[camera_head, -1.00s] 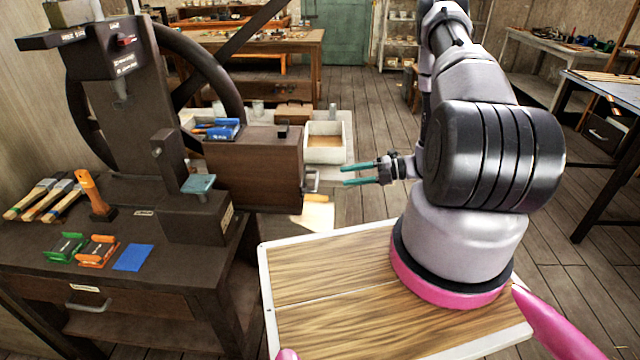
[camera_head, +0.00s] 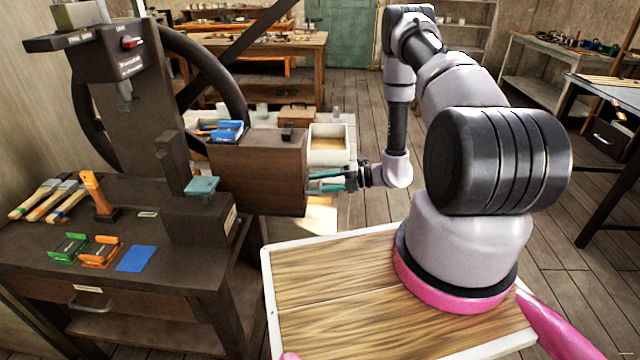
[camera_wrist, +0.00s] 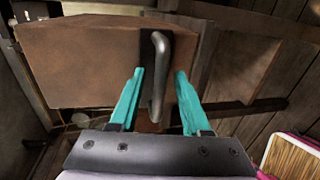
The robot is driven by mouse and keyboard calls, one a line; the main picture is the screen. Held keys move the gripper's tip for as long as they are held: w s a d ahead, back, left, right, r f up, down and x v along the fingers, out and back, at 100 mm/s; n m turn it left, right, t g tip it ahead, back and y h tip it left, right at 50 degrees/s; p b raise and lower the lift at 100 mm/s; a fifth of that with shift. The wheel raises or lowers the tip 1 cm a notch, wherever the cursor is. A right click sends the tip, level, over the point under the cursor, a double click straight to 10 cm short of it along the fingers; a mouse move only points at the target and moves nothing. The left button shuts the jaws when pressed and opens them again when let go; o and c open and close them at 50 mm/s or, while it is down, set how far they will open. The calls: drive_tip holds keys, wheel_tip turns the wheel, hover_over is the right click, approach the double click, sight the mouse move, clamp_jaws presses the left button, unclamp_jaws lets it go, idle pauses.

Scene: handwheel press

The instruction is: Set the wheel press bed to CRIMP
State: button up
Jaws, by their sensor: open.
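The dark wheel press (camera_head: 140,110) stands on a workbench at the left, with a large handwheel (camera_head: 215,65) behind its column. A label plate and a small red-marked switch (camera_head: 132,42) sit on its head; the lettering is too small to read. A small teal block (camera_head: 202,187) sits on the press's lower block. A brown wooden box (camera_head: 258,170) beside the press has a metal handle, seen in the wrist view (camera_wrist: 158,75). My gripper (camera_head: 325,182) is open at the box's handle side. In the wrist view its teal fingers (camera_wrist: 155,88) lie either side of the handle; contact is unclear.
Green (camera_head: 70,247) and orange (camera_head: 102,250) holders, a blue pad (camera_head: 136,258) and brushes (camera_head: 50,198) lie on the bench (camera_head: 130,285). A white bin (camera_head: 330,145) stands behind. Open floor lies to the right.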

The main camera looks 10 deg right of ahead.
clamp_jaws()
idle(1.3)
